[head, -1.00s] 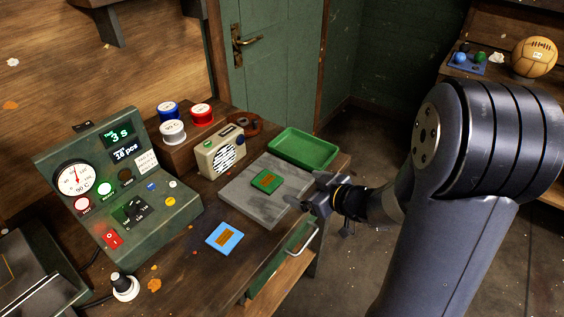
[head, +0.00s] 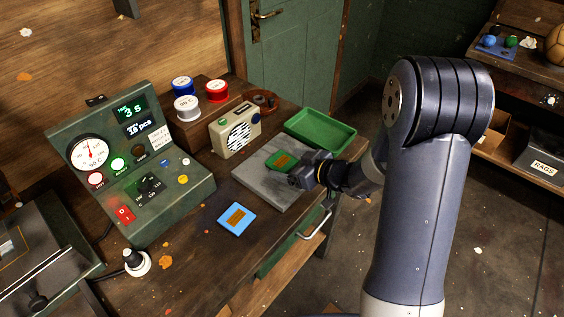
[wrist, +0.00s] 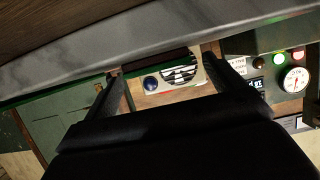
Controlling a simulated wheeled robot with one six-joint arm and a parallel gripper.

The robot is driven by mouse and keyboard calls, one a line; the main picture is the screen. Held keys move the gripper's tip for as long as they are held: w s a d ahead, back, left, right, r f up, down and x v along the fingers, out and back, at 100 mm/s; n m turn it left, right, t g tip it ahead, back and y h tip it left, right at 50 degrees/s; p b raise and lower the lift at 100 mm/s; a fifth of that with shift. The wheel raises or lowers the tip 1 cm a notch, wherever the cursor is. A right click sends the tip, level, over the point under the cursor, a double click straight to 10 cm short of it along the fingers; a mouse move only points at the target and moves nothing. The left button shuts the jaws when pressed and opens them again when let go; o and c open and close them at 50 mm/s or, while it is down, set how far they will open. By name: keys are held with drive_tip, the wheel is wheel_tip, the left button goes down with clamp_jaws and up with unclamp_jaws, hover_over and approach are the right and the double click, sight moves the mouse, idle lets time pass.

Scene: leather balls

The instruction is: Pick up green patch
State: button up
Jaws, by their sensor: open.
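The green patch (head: 280,161), with a brown-orange middle, lies flat on the grey slab (head: 262,192) on the workbench. My gripper (head: 301,177) is low over the slab at the patch's right, near side and covers a little of it in the head view. In the wrist view my gripper (wrist: 162,66) is open, its two fingers apart. A dark brown strip with green at its ends, seemingly the patch (wrist: 157,62) edge-on, shows between the fingertips. I cannot tell whether the fingers touch it.
A cream radio (head: 235,133) stands behind the slab, and a green tray (head: 320,134) lies behind and to the right. A blue patch (head: 237,219) lies on the bench in front. A control panel (head: 135,165) stands at left, with several spools (head: 186,108) behind.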

drive_tip(key=shift+x, duration=0.85)
drive_tip(key=shift+c, duration=0.2)
